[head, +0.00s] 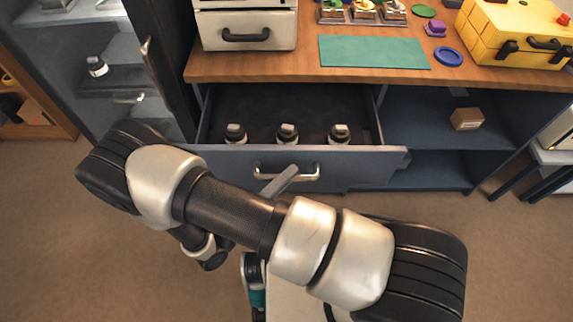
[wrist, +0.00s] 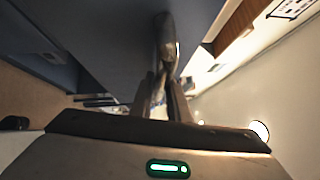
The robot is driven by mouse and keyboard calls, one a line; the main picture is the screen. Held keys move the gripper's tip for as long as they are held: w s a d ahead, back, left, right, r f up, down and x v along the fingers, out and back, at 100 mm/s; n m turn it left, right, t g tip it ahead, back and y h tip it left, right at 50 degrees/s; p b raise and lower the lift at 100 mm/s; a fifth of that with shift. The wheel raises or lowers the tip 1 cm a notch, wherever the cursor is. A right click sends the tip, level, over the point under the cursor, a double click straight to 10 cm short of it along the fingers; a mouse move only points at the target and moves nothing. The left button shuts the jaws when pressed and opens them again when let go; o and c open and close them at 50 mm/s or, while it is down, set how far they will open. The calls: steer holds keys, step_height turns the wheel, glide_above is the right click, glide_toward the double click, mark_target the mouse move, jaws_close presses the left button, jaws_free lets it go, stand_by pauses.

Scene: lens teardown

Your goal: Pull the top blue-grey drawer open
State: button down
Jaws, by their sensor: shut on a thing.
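The top blue-grey drawer (head: 225,163) stands pulled out below the wooden counter, its inside showing from above. Its silver bar handle (head: 310,176) is on the middle of the front. My gripper (head: 290,172) is at this handle, partly hidden by my arm. In the wrist view my gripper's fingers (wrist: 161,100) are closed on the handle (wrist: 166,45), with the dark drawer front beside it.
The counter (head: 290,68) above holds a white drawer unit (head: 246,28), a green mat (head: 373,52) and a yellow case (head: 515,35). Open shelves at right hold a small brown box (head: 467,119). A grey cabinet stands at left. Floor in front is clear.

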steer(key=shift+s, duration=0.25)
steer(key=c, duration=1.7)
jaws_free()
steer(key=v, duration=1.7)
steer(key=shift+s+a+b, duration=0.15)
steer(key=shift+b, duration=0.2)
